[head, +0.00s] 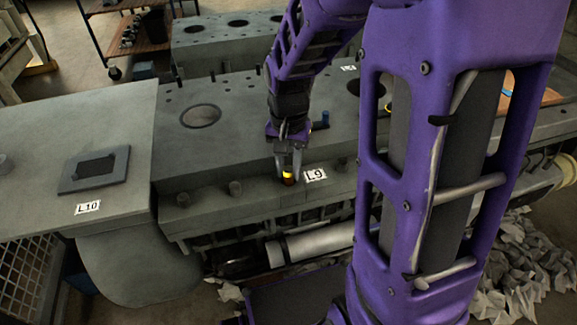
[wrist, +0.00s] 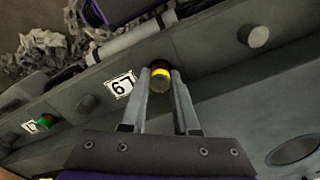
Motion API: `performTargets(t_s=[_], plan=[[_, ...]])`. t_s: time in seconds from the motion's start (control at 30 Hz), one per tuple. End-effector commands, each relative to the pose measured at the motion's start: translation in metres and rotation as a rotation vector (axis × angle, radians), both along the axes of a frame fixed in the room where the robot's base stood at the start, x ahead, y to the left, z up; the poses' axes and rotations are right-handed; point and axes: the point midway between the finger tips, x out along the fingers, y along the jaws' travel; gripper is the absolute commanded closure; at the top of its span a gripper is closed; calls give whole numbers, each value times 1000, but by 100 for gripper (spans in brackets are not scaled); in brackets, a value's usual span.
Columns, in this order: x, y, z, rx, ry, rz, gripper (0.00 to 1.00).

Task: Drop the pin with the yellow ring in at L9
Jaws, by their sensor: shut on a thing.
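My gripper (head: 289,168) is shut on the pin with the yellow ring (head: 287,176), just left of the white L9 label (head: 315,175) on the engine block's front ledge. Below the yellow band a dark reddish part shows, close to the ledge. In the wrist view the pin (wrist: 160,78) stands between the two fingertips (wrist: 162,74), beside the L9 label (wrist: 121,86), which appears upside down. The L9 hole itself is hidden by the pin and fingers. I cannot tell whether the pin's lower end is in it.
A green-ringed piece (wrist: 45,122) shows in the wrist view. The L10 label (head: 88,208) and a raised plate (head: 118,172) are at left.

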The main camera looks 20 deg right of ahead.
Motion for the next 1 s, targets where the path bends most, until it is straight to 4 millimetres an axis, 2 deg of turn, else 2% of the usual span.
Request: performTargets(t_s=[0.3, 0.87, 0.9, 1.0], plan=[[0, 0, -11, 0, 0, 0, 100], [0, 0, -11, 0, 0, 1, 100], [0, 0, -11, 0, 0, 0, 64], [0, 0, -11, 0, 0, 0, 46]])
